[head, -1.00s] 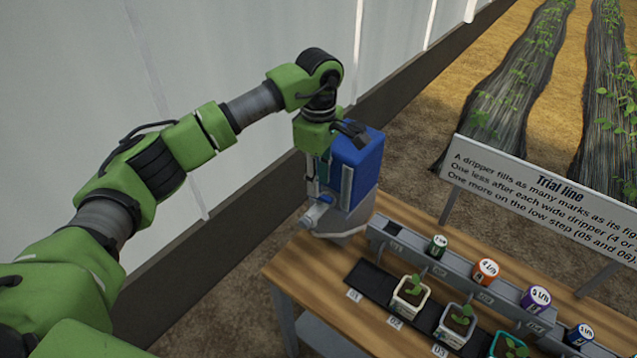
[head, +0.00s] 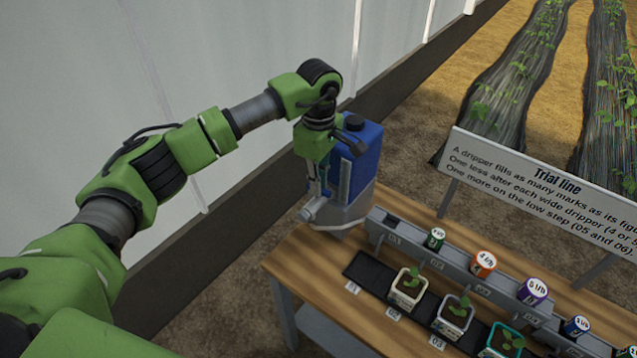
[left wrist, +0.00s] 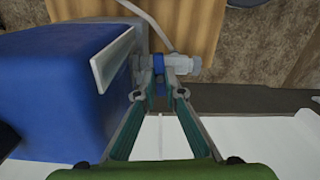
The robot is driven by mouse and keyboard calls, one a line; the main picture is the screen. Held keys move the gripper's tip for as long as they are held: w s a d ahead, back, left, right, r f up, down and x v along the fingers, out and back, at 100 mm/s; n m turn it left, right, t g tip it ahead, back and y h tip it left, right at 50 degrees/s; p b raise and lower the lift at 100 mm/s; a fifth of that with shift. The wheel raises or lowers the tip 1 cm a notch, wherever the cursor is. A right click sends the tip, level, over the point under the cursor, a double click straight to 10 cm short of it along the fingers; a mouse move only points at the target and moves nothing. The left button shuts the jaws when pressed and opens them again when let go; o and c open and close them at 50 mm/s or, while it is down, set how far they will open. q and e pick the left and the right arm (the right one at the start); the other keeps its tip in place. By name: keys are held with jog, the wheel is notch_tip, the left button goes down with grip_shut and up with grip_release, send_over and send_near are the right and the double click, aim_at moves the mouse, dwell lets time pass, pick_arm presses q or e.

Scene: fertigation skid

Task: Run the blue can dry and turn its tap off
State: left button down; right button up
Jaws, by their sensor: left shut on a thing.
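The blue can (head: 361,165) stands upright on a grey stand (head: 350,208) at the far left end of the wooden bench. In the left wrist view the can (left wrist: 55,95) fills the left side. My left gripper (head: 320,190) points down beside the can's left face. In the left wrist view its fingertips (left wrist: 160,78) are closed on the blue tap handle (left wrist: 160,86), next to a pale tap body (left wrist: 185,64). The fingers partly hide the handle, and the liquid level cannot be told. My right gripper is out of view.
A grey rail (head: 455,265) with several coloured dripper caps runs right from the can. Potted seedlings (head: 408,288) stand on a black strip in front. A sign (head: 545,185) stands behind. A pale wall (head: 250,60) is behind my left arm.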

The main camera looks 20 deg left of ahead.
pick_arm(q)
jog(key=shift+m+b, duration=0.4)
jog(key=shift+m, duration=0.1)
jog(key=c, duration=2.1)
grip_release()
jog(key=shift+c, duration=0.2)
notch_tip(320, 180, up, 12)
